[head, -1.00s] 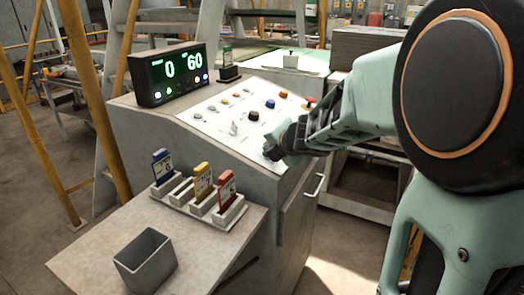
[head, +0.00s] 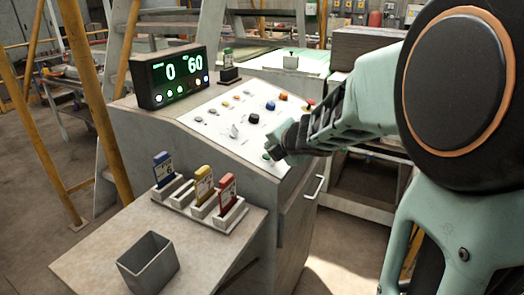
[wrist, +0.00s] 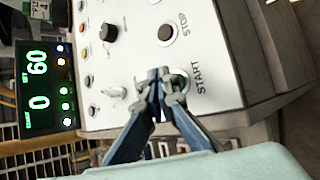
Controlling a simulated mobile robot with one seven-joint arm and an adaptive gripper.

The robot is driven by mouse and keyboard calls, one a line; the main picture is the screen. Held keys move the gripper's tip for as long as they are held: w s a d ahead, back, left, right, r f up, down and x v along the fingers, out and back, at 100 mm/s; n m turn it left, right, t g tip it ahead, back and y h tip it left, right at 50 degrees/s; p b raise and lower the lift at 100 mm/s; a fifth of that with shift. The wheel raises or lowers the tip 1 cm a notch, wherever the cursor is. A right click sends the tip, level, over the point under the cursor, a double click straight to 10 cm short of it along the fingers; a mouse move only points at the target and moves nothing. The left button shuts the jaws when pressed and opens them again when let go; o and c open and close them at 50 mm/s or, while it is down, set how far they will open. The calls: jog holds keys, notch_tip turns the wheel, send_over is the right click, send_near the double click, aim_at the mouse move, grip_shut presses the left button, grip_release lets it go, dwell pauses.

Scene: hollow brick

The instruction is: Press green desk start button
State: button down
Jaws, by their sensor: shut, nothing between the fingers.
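The green start button (head: 267,156) sits at the near right corner of the sloped white control panel (head: 213,115). In the wrist view the START button (wrist: 181,79) shows as a ringed button beside its printed label, partly hidden behind my fingertips. My gripper (head: 278,153) is shut and empty, its tip just right of the button in the head view. In the wrist view the closed fingertips (wrist: 162,74) overlap the button's edge; I cannot tell whether they touch it.
A display (head: 172,74) reads 0 and 60 above lit lamps. A STOP button (wrist: 167,33), a black knob (wrist: 109,32) and other controls share the panel. Blue, yellow and red tags stand in a holder (head: 178,205) beside a grey open bin (head: 147,263) on the lower shelf.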

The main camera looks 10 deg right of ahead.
jog(key=shift+r, duration=0.1)
jog(key=r+p, duration=0.3)
jog(key=s+d+r+p, duration=0.1)
jog(key=p, duration=0.1)
jog(key=shift+d+r, duration=0.1)
jog(key=shift+r, duration=0.2)
jog(key=shift+w, duration=0.1)
dwell(0.3)
